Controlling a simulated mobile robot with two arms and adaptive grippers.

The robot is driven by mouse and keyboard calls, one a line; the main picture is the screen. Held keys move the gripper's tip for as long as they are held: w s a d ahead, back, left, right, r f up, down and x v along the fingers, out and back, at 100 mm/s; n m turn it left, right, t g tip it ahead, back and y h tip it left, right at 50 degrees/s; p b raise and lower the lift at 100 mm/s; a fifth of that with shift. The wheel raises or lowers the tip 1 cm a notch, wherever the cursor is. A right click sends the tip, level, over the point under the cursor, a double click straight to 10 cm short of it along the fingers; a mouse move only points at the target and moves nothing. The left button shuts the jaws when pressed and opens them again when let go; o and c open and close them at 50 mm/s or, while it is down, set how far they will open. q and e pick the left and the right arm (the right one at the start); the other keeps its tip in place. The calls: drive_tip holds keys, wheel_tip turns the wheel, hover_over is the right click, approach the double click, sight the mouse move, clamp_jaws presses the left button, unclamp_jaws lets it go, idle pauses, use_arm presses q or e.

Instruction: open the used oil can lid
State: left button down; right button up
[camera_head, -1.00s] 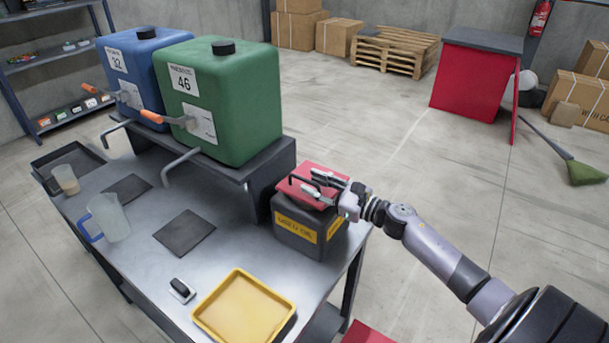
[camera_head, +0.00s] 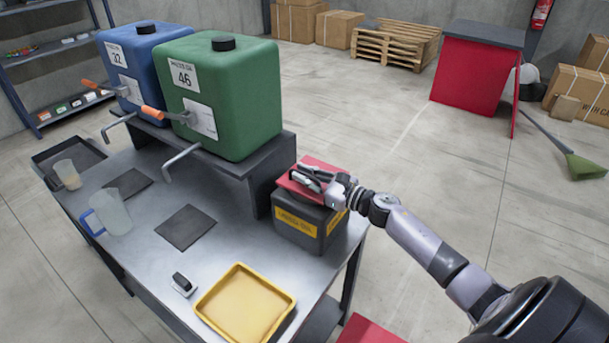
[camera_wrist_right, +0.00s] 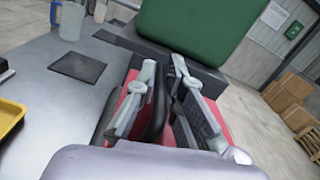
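The used oil can (camera_head: 305,223) is a dark grey box with a yellow label, near the table's right end. Its red lid (camera_head: 322,164) lies on top and looks closed; the lid's red also shows under the fingers in the right wrist view (camera_wrist_right: 222,120). My right gripper (camera_head: 307,176) is low over the lid, its fingers reaching left across it. In the right wrist view the gripper (camera_wrist_right: 165,95) has its fingers apart, with dark parts between them. My left gripper is out of view.
A green tank (camera_head: 232,105) and a blue tank (camera_head: 130,55) stand on a raised shelf behind the can. A yellow tray (camera_head: 243,303), a small black-and-white item (camera_head: 183,285) and a clear jug (camera_head: 109,212) are on the table.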

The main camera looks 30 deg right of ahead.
clamp_jaws()
idle(0.3)
drive_tip(key=shift+r, duration=0.1)
drive_tip(key=shift+w+d+r+m, duration=0.15)
drive_tip(key=shift+d+r+m, duration=0.15)
drive_tip(key=shift+r+m, duration=0.35)
drive_tip(key=d+r+m, duration=0.1)
drive_tip(key=m, duration=0.1)
drive_tip(key=w+d+r+m, duration=0.1)
drive_tip(key=d+r+m, duration=0.2)
drive_tip(key=m, duration=0.1)
drive_tip(key=shift+w+d+r+p, duration=0.15)
drive_tip(key=shift+w+r+p, duration=0.2)
drive_tip(key=shift+r, duration=0.05)
drive_tip(key=w+d+r+m+b, duration=0.1)
drive_tip(key=w+d+m+b, duration=0.2)
drive_tip(key=d+m, duration=0.6)
drive_tip(key=shift+w+r+b, duration=0.2)
drive_tip(key=shift+w+b, duration=0.2)
drive_tip(key=shift+b, duration=0.05)
